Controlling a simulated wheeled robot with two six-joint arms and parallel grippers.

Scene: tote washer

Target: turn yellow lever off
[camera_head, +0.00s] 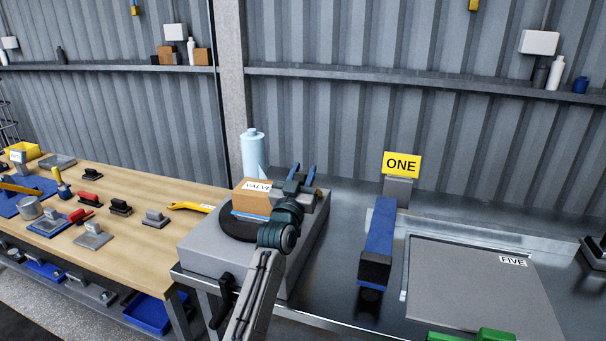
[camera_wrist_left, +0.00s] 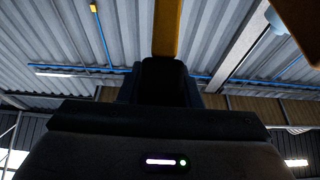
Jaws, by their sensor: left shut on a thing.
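The yellow lever (camera_wrist_left: 167,28) shows in the left wrist view as a yellow-orange bar running up from between my dark jaws. My left gripper (camera_head: 303,172) is shut on it; in the wrist view the jaws (camera_wrist_left: 165,82) meet the bar's lower end. In the head view the gripper is beside a tan box labelled VALVE (camera_head: 252,197), with its two blue fingers pointing up and away. The lever cannot be made out there, hidden by the gripper or too small. My right gripper is not in view.
A light blue bottle (camera_head: 253,152) stands behind the box. A wooden bench (camera_head: 130,190) with several tools and a yellow-handled tool (camera_head: 190,206) lies left. Right are a blue bar (camera_head: 379,228), a yellow ONE sign (camera_head: 402,165) and a grey panel labelled FIVE (camera_head: 470,290).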

